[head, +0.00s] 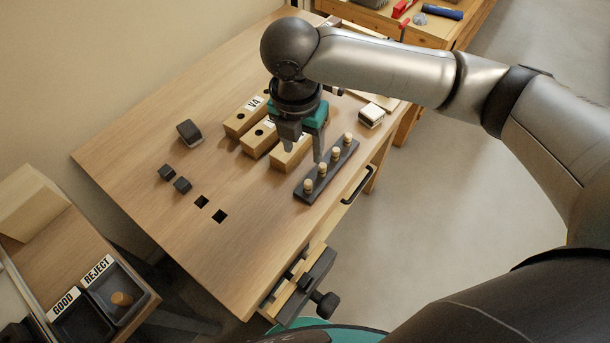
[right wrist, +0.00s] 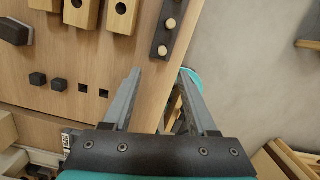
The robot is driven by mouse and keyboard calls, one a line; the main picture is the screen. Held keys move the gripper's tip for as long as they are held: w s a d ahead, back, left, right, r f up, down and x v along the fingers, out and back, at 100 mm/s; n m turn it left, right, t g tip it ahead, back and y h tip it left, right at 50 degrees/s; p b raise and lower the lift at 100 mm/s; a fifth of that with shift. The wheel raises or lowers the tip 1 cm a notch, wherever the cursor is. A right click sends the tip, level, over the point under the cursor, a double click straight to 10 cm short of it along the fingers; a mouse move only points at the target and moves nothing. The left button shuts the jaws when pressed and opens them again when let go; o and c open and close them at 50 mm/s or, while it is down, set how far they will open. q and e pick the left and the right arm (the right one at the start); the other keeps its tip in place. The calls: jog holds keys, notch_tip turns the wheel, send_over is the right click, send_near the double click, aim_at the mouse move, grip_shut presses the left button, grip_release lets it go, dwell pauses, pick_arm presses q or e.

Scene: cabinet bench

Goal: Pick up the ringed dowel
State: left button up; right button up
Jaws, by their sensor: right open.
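A dark rack (head: 301,195) near the bench's right edge holds several light wooden dowels standing upright in a row: a near one (head: 309,185), then others (head: 322,170), (head: 336,154) and the farthest (head: 348,138). I cannot tell which dowel carries a ring. My right gripper (head: 303,153) is open and empty, above the bench beside the rack, partly in front of the wooden blocks. In the right wrist view its open fingers (right wrist: 160,75) point toward the rack (right wrist: 178,40), with two dowel tops (right wrist: 171,23) (right wrist: 163,50) beyond the fingertips. My left gripper is out of view.
Wooden blocks with holes (head: 240,121) stand behind the rack. Small dark blocks (head: 166,173) and two square holes lie left on the bench (head: 150,130). A vise (head: 300,285) is at the front edge. GOOD and REJECT bins (head: 112,310) are at lower left; REJECT holds a dowel.

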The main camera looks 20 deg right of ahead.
send_near(308, 183)
jog(key=f, duration=0.1)
jog(key=f+b, duration=0.1)
jog(key=f, duration=0.2)
jog(key=shift+w+d+f, duration=0.15)
jog(key=shift+w+f, duration=0.15)
jog(key=f, duration=0.2)
jog(key=f+b, duration=0.1)
jog(key=shift+w+d+f, duration=0.1)
jog(key=shift+d+f, duration=0.15)
jog(key=shift+f, duration=0.35)
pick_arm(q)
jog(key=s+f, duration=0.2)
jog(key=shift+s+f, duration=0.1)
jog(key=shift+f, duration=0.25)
pick_arm(e)
grip_shut()
